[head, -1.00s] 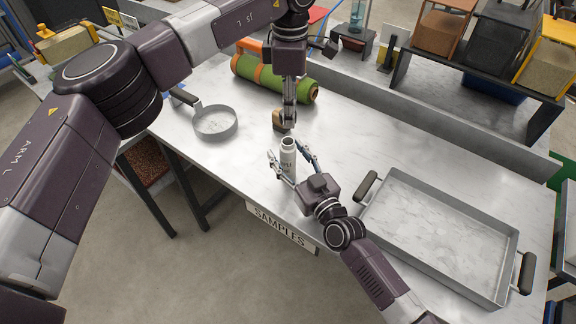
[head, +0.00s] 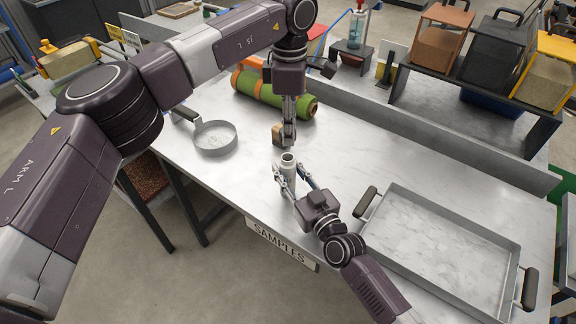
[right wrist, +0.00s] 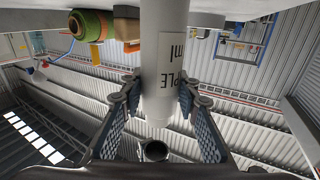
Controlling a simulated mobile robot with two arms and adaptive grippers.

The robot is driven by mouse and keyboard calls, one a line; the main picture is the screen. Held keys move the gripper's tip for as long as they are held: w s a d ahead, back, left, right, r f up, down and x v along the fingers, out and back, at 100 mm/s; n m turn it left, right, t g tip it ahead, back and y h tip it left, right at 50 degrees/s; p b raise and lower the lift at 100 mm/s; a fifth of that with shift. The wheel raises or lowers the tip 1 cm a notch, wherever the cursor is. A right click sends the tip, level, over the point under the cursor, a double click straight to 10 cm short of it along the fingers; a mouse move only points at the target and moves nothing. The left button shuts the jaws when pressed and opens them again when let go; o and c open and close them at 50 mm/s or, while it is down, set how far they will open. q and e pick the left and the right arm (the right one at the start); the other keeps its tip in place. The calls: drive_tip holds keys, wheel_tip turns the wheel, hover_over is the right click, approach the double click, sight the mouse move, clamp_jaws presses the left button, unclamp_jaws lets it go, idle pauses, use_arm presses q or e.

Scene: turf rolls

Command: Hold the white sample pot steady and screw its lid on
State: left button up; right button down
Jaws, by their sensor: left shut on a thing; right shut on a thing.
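The white sample pot (head: 287,172) stands upright near the table's front edge, its dark mouth open at the top. My right gripper (head: 296,184) is shut around its side. In the right wrist view the pot (right wrist: 163,95) sits between both fingers, with its lettering upside down. My left gripper (head: 289,138) points down just above and behind the mouth, shut on what seems to be the lid. The lid is hardly visible in the head view. A dark round ring (right wrist: 154,151) beyond the pot's end in the right wrist view may be its underside. They look apart.
A tan block (head: 277,134) appears just behind my left fingertips. A round pan (head: 216,139) lies left and a green turf roll (head: 262,95) behind. A large handled tray (head: 440,250) fills the right. Table between is clear.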

use_arm(q)
hover_over(287, 162)
drive_tip(key=shift+w+d+f, duration=0.1)
drive_tip(key=shift+d+f, duration=0.05)
drive_tip(key=shift+f, duration=1)
drive_tip(key=shift+d+f, duration=0.1)
drive_tip(key=shift+f, duration=1)
drive_tip(key=shift+f, duration=0.85)
drive_tip(key=shift+f, duration=0.6)
drive_tip(key=m, duration=1.1)
drive_tip(key=shift+a+m, duration=0.1)
drive_tip(key=shift+m, duration=0.3)
drive_tip(key=m, duration=0.5)
drive_tip(key=shift+a+m, duration=0.1)
drive_tip(key=shift+m, duration=0.2)
drive_tip(key=m, duration=0.5)
drive_tip(key=shift+a, duration=0.1)
